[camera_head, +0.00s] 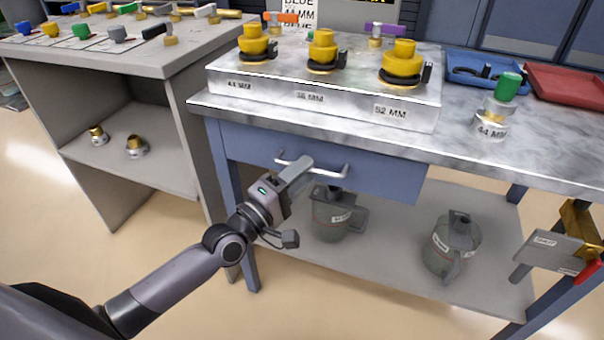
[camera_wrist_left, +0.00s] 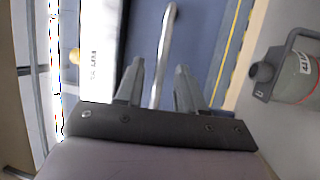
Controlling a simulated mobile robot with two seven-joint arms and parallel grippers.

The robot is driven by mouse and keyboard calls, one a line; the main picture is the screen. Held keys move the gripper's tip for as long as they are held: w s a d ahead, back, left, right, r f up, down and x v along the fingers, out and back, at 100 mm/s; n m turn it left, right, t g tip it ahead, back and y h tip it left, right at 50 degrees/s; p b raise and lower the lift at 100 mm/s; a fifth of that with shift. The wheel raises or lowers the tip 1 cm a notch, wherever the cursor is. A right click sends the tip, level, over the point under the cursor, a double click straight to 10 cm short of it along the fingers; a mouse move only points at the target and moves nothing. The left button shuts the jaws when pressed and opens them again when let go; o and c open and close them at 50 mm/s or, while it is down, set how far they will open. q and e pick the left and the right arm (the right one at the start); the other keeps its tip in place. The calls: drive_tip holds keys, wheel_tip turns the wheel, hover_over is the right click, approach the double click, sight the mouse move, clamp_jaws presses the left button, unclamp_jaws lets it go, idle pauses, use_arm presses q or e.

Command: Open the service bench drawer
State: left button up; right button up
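The service bench drawer (camera_head: 385,178) has a blue front under the marble-like bench top and looks closed, flush with the bench. Its silver bar handle (camera_head: 335,171) runs across the front. My left gripper (camera_head: 303,170) is at the left part of the handle. In the left wrist view the handle bar (camera_wrist_left: 166,42) passes between the two fingers of the left gripper (camera_wrist_left: 159,72). The fingers stand apart, with gaps visible on both sides of the bar. The drawer front (camera_wrist_left: 200,45) lies behind it. My right gripper is not in view.
The bench top (camera_head: 455,140) carries a block (camera_head: 345,105) with yellow-capped fittings, a green-topped fitting (camera_head: 500,98), a blue tray (camera_head: 455,76) and a red tray (camera_head: 570,84). Jugs (camera_head: 453,243) stand on the lower shelf. A grey cabinet (camera_head: 110,65) stands close at left.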

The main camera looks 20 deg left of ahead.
use_arm(q)
drive_tip(key=shift+w+d, duration=0.1)
drive_tip(key=shift+w, duration=0.1)
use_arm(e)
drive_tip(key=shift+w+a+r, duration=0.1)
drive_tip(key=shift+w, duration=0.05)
use_arm(q)
clamp_jaws()
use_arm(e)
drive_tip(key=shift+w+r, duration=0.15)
use_arm(q)
drive_tip(key=shift+s, duration=0.15)
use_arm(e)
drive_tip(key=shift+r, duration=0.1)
